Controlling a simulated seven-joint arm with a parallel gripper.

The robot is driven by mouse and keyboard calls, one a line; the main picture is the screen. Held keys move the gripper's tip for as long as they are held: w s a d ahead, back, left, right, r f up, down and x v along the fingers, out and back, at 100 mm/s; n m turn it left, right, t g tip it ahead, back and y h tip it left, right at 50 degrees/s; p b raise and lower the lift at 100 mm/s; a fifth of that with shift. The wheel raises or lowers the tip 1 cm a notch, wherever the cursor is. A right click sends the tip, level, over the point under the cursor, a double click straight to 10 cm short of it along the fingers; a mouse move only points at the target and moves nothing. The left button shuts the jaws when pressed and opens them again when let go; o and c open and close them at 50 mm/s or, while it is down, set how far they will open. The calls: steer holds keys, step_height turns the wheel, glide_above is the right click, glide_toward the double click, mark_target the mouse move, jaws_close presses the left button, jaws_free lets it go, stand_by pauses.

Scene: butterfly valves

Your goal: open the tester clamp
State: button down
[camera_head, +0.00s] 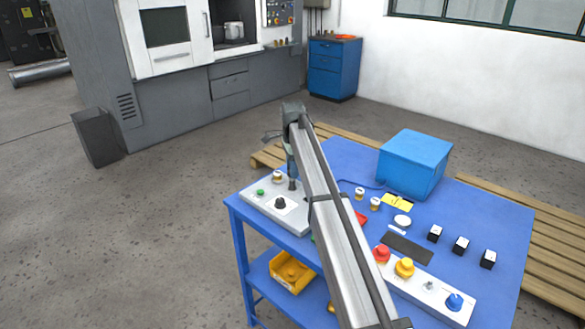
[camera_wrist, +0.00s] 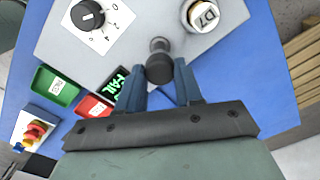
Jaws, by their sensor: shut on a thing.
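The tester is a light grey box at the left end of the blue table in the head view (camera_head: 257,205); its panel fills the top of the wrist view (camera_wrist: 130,40). A dark, round-ended handle, apparently the clamp's (camera_wrist: 158,62), stands on the panel. My gripper (camera_wrist: 163,82) is shut on this handle, with a blue finger on each side. In the head view my gripper (camera_head: 292,178) points down over the tester, and my arm hides part of it. A round metal part marked with a label (camera_wrist: 203,14) sits near the handle.
A dial (camera_head: 280,202) and a green button (camera_head: 260,191) are on the tester. Green (camera_wrist: 57,85) and red (camera_wrist: 92,108) trays lie close beside it. A blue box (camera_head: 415,162), loose valve parts and a button panel (camera_head: 430,288) occupy the table's right side.

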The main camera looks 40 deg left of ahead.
stand_by(0.4)
steer(key=c, duration=0.7)
jaws_free()
steer(key=shift+c, duration=0.2)
steer(key=shift+r, duration=0.1)
step_height(320, 180, up, 14)
steer(key=shift+f, duration=0.2)
